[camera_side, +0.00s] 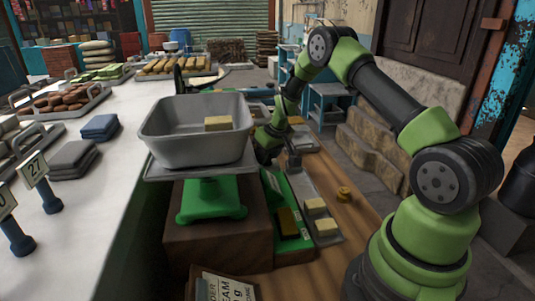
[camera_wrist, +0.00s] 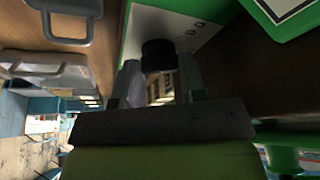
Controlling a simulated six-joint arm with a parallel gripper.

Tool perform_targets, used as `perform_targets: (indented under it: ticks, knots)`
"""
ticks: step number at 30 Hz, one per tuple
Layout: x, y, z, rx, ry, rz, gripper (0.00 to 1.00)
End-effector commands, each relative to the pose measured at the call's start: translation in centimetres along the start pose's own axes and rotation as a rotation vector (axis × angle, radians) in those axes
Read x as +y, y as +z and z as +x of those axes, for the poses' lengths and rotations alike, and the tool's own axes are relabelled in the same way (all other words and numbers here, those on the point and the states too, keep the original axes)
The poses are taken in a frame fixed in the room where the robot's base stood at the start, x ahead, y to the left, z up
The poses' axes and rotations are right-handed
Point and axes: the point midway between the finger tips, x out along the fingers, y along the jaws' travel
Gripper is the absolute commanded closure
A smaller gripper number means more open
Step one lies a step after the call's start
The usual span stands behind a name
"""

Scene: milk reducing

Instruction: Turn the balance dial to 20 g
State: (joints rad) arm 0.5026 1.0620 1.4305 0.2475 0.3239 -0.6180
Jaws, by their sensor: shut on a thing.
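The green balance (camera_side: 212,200) stands on a wooden block and bears a grey tub (camera_side: 195,140) with one pale yellow block (camera_side: 218,123) in it. In the wrist view, the black dial knob (camera_wrist: 158,54) sticks out from a white face with green edges. My gripper (camera_wrist: 160,72) is shut on this knob, one finger on each side. In the side view, my gripper (camera_side: 266,143) is behind the right side of the tub, partly hidden by it. The dial and its reading are hidden in the side view, and no reading is legible in the wrist view.
A green tray (camera_side: 293,243) and a grey tray (camera_side: 329,238) with yellow blocks lie right of the balance. A lettered sign (camera_side: 225,287) stands in front. The white counter (camera_side: 95,205) at left holds folded cloths and number signs.

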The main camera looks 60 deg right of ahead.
Motion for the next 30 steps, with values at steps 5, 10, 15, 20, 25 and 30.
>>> perform_targets:
  ticks: [5,10,15,20,25,30]
  knots:
    - [0.0,0.0,-0.1,-0.001,0.0,0.002,0.85]
    - [0.0,0.0,-0.1,-0.001,0.0,0.002,0.53]
    - [0.0,0.0,0.0,-0.001,0.0,0.001,0.36]
    - [0.0,0.0,0.0,-0.001,0.0,0.0,0.36]
    - [0.0,-0.1,-1.2,0.002,0.0,0.001,0.36]
    - [0.1,-0.1,-4.2,0.004,0.001,0.001,0.36]
